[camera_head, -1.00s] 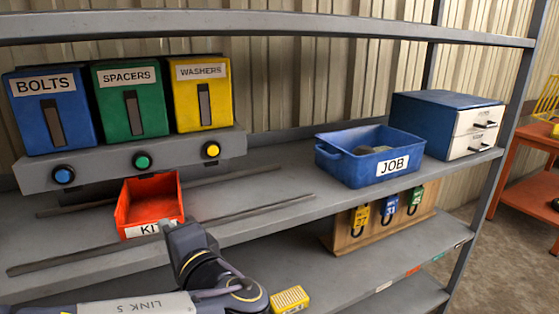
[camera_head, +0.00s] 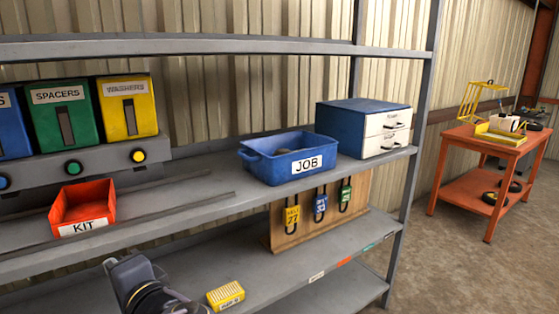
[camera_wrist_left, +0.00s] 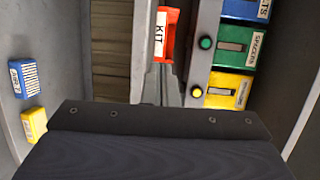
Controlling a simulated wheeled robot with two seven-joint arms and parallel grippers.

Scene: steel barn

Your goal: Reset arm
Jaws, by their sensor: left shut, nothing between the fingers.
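My left gripper (camera_head: 122,268) shows at the bottom of the head view, in front of the shelf and below the red KIT bin. It is shut and empty. In the left wrist view its dark body (camera_wrist_left: 160,140) fills the lower part. The red KIT bin (camera_head: 82,206) stands on the upper shelf, apart from the gripper, and also shows in the left wrist view (camera_wrist_left: 167,35). My right gripper is not in view.
The blue JOB bin (camera_head: 291,158) and a blue drawer cabinet (camera_head: 362,112) stand to the right on the shelf. A yellow box (camera_head: 226,295) lies on the lower shelf. Dispensers stand left, including the green SPACERS (camera_head: 62,115). An orange cart (camera_head: 470,152) stands far right.

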